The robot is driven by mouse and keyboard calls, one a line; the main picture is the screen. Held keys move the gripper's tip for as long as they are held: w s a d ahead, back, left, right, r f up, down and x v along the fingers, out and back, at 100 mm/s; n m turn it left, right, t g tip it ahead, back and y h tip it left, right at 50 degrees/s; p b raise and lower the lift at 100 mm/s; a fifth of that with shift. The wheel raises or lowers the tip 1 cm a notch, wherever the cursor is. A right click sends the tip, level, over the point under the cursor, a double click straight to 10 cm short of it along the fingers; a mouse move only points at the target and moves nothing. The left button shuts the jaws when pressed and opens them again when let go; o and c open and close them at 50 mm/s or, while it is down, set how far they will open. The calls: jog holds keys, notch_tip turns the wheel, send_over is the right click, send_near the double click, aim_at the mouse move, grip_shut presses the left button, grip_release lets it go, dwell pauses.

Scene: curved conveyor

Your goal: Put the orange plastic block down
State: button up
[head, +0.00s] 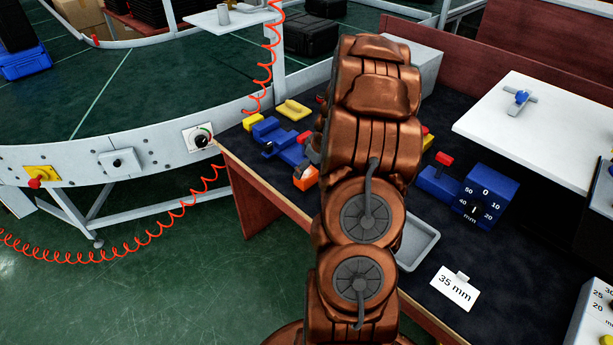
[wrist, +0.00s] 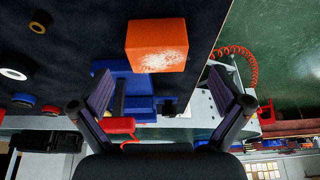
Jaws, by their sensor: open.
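The orange plastic block (head: 305,179) is near the left edge of the dark table, beside a blue fixture (head: 280,143). In the wrist view the block (wrist: 157,46) has a pale, worn-looking patch on its near face. My gripper (wrist: 160,88) is open, with one finger on each side of the picture. The block is beyond the fingertips and neither finger touches it. The blue fixture (wrist: 125,92) shows between the fingers. In the head view my arm hides most of the gripper and part of the table.
A blue dial gauge (head: 485,196), a grey tray (head: 416,245) and a "35 mm" card (head: 455,288) are on the table right of my arm. A yellow piece (head: 293,110) lies behind the blue fixture. A white board (head: 545,125) is at the right. The curved conveyor (head: 90,160) is at left.

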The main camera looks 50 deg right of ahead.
aim_at(307, 172)
jog(key=shift+p+x, duration=0.85)
jog(key=shift+x, duration=0.75)
jog(key=shift+d+x, duration=0.2)
jog(key=shift+x, duration=0.8)
jog(key=shift+w+r, duration=0.1)
jog(key=shift+w, duration=0.05)
jog(key=shift+c, duration=0.4)
jog(key=c, duration=1.3)
